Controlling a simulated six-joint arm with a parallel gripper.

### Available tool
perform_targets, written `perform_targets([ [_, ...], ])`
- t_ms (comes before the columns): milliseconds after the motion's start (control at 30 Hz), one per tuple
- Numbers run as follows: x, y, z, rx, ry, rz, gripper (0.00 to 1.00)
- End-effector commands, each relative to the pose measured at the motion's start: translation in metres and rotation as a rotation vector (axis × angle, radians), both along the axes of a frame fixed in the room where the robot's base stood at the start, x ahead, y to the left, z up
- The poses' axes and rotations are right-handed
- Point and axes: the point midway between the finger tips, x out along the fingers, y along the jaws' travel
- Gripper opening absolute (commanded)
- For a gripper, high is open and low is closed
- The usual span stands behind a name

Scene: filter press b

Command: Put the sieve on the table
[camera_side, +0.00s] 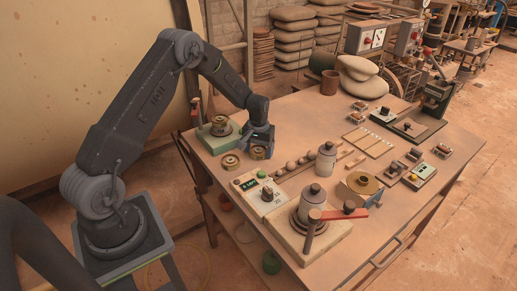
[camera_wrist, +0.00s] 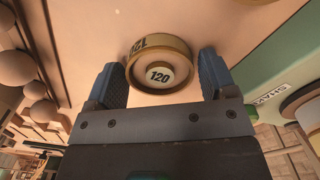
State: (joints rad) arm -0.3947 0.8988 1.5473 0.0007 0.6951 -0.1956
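A round brass sieve (camera_wrist: 160,62) with a pale centre disc marked 120 sits between my fingers in the wrist view. My gripper (camera_wrist: 159,66) is open around it, with a narrow gap at each side. In the side view my gripper (camera_side: 261,152) points down at the near left part of the table (camera_side: 310,108), and its blue fingers largely hide that sieve. A second brass sieve (camera_side: 230,162) lies on the table just left of the gripper. Another brass piece (camera_side: 221,126) sits on the pale green shaker (camera_side: 222,141) at the table's left corner.
A row of round knobs (camera_side: 291,166) runs right of my gripper. A control box (camera_side: 262,194) and a press with a red lever (camera_side: 321,216) stand nearer. A brown cup (camera_side: 330,82) stands at the back. The table behind the gripper is clear.

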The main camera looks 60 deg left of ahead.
Motion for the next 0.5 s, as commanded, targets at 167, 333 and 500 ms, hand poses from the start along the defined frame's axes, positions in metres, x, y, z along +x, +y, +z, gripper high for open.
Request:
perform_targets([
  [167, 0.0, 0.0, 0.0, 0.0, 0.0, 0.0, 0.9],
  [333, 0.0, 0.0, 0.001, 0.0, 0.0, 0.0, 0.9],
  [500, 0.0, 0.0, 0.013, 0.001, -0.002, 0.0, 0.9],
])
